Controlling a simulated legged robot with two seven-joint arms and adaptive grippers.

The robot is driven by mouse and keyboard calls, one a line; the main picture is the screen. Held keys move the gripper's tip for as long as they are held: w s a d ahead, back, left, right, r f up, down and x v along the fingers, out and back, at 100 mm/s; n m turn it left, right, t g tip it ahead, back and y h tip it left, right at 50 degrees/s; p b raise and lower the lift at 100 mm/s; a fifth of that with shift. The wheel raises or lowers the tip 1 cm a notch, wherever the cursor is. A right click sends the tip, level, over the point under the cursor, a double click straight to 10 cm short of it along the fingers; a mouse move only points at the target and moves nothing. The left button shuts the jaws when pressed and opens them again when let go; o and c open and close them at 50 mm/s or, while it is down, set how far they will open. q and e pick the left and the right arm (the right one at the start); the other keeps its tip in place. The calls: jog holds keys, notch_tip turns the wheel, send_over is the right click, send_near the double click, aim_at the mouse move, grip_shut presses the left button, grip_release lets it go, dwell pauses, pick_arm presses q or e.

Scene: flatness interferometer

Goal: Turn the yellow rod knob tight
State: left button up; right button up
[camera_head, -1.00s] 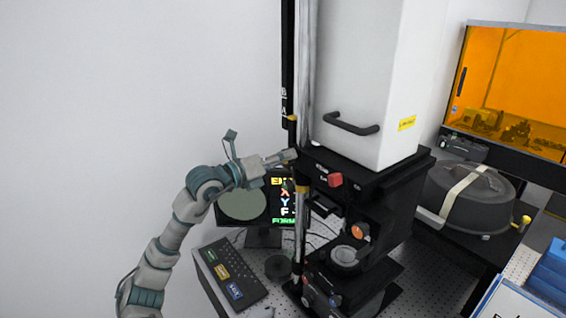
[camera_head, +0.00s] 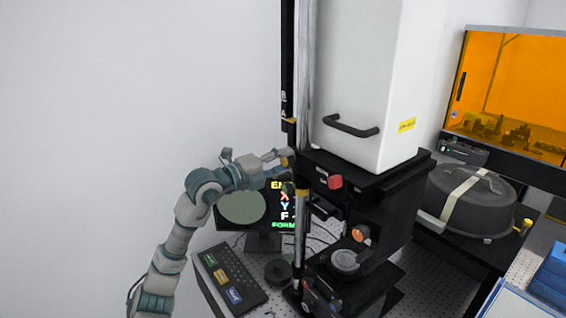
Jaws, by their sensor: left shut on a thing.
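A small yellow-orange knob (camera_head: 287,161) shows at the fingertips of my left gripper (camera_head: 281,156), beside the dark upright of the interferometer. My left gripper is shut on this knob, which I take to be the yellow rod knob. The fingers partly hide it, and its turn angle is too small to read. The rod (camera_head: 301,230) stands upright in front of the machine, with a yellow band near its top. Another yellow band (camera_head: 290,126) is on the black column above the gripper. My right gripper is out of view.
The interferometer's white housing (camera_head: 365,80), with a black handle (camera_head: 350,126), stands right of the gripper. A red knob (camera_head: 335,182) is on its black body. A monitor (camera_head: 283,208) and a keyboard (camera_head: 229,277) are below. The wall side at left is open.

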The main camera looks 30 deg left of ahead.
pick_arm(q)
jog(key=shift+a+r, duration=0.1)
dwell(0.3)
jog(key=o, duration=1.1)
jog(key=shift+o, duration=0.2)
jog(key=shift+w+a, duration=0.1)
jog(key=shift+a, duration=0.15)
jog(key=shift+f, duration=0.2)
jog(key=shift+a, duration=0.15)
jog(key=v, duration=1.2)
